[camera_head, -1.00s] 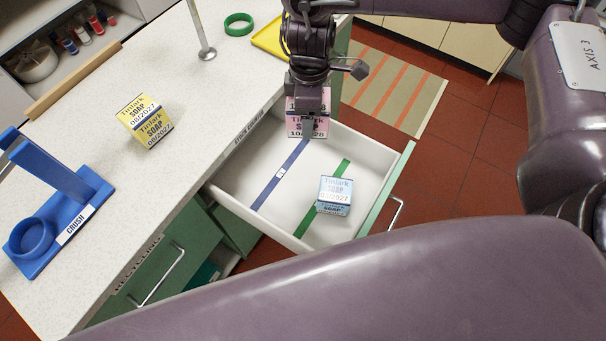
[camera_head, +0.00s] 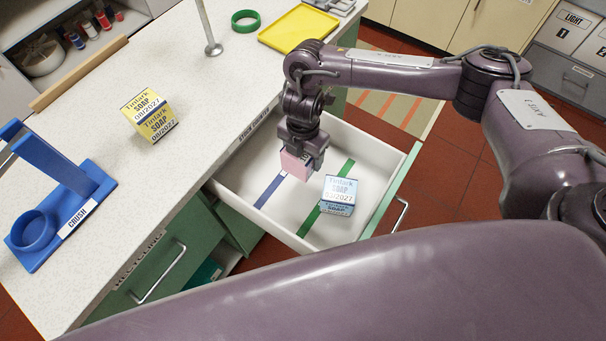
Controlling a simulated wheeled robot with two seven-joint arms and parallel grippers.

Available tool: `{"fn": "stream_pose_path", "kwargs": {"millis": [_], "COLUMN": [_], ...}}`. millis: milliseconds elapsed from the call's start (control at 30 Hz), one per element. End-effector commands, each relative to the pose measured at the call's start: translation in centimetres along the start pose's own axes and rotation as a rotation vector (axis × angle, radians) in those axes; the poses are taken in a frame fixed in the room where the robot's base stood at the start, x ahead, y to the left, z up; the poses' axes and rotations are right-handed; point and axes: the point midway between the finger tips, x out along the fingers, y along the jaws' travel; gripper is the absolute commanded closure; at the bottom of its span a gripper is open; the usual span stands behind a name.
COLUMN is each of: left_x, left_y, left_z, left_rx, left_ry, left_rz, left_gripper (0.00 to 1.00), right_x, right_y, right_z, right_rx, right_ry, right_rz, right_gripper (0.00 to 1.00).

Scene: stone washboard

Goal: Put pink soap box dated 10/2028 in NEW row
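My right gripper (camera_head: 304,154) is shut on the pink soap box (camera_head: 293,166), with its fingers against the box sides. The box is over the open white drawer (camera_head: 255,206), above the blue strip (camera_head: 270,191). I cannot tell whether it touches the drawer floor. Its printed face is turned out of view. A light-blue soap box (camera_head: 338,194) stands in the drawer on or beside the green strip (camera_head: 310,220); its date appears to end in 2027. No row label in the drawer is readable. My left gripper is not in view.
A yellow soap box (camera_head: 148,115) dated 08/2027 stands on the speckled counter (camera_head: 180,85). A blue stand marked CRUSH (camera_head: 75,205) is at left.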

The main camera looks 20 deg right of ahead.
Motion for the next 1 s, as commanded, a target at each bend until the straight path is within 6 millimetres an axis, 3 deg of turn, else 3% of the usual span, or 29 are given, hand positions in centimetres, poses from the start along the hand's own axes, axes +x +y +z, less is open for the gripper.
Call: {"fn": "stream_pose_path", "kwargs": {"millis": [200, 600, 1000], "left_x": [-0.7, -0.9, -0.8], "left_y": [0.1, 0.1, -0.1], "left_z": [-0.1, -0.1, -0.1], "left_rx": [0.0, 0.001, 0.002], "left_ry": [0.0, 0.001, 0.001], "left_rz": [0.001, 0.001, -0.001], "left_gripper": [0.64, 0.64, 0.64], "right_x": [4.8, 9.4, 10.5], "right_y": [0.0, 0.1, 0.1], "right_z": [0.0, -0.1, 0.0], "right_rx": [0.0, 0.0, 0.0], "right_ry": [-0.001, 0.001, -0.001], "right_rz": [-0.001, -0.001, 0.002], "right_gripper": [0.64, 0.64, 0.64]}}
